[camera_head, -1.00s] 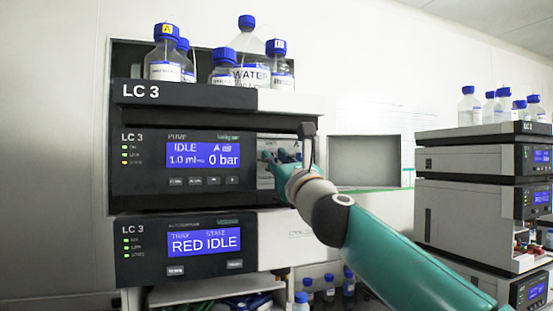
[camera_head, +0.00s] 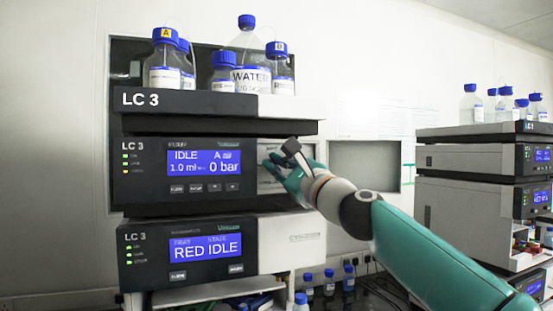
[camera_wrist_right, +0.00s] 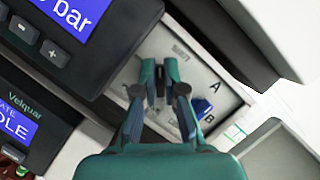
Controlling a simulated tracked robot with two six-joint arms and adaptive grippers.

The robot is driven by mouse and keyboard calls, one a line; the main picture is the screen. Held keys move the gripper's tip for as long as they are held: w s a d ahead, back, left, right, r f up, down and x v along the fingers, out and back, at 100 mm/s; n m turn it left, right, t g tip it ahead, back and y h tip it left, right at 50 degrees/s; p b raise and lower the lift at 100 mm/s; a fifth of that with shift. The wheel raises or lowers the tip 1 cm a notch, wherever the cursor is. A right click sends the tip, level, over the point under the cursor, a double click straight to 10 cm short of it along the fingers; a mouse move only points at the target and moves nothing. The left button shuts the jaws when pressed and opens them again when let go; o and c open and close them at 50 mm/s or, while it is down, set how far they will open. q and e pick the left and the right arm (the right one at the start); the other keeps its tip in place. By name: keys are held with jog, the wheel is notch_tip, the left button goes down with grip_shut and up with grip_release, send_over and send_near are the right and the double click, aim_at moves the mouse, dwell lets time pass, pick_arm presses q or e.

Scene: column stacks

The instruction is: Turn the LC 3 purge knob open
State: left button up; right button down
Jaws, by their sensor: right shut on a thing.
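The LC 3 pump module (camera_head: 150,180) shows "IDLE" and "0 bar" on its blue screen. To the right of its screen is a recessed pale panel (camera_head: 272,150). My right gripper (camera_head: 270,170) reaches that panel. In the right wrist view, my right gripper (camera_wrist_right: 162,68) is closed in front of the panel (camera_wrist_right: 130,80), its fingers around a small dark part, likely the purge knob, mostly hidden between them. A blue part (camera_wrist_right: 202,107) sits just right of the fingers, between the letters A and B. My left gripper is not in view.
A dark overhanging shelf edge (camera_head: 220,126) runs above the panel. Bottles with blue caps (camera_head: 165,65) stand on top. The LC 3 lower module (camera_head: 145,250) shows "RED IDLE". Another instrument stack (camera_head: 470,160) stands at the right. An empty grey recess (camera_head: 364,165) lies between.

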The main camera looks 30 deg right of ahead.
jog(key=shift+w+a+f+n+g+y+p, duration=0.1)
jog(key=shift+n+g+y+p, duration=0.35)
jog(key=shift+n, duration=1.1)
jog(key=shift+s+d+f+n+g+y+p, duration=0.15)
jog(key=shift+n+g+p, duration=0.3)
jog(key=shift+n, duration=1.15)
jog(key=shift+w+a+n+g+y+p, duration=0.15)
jog(key=shift+n+g+y+p, duration=0.35)
jog(key=shift+n, duration=1.05)
jog(key=c, duration=1.3)
grip_release()
jog(key=shift+w, duration=0.1)
jog(key=shift+o, duration=0.2)
jog(key=s+d, duration=0.2)
jog(key=s, duration=1)
jog(key=shift+f, duration=0.2)
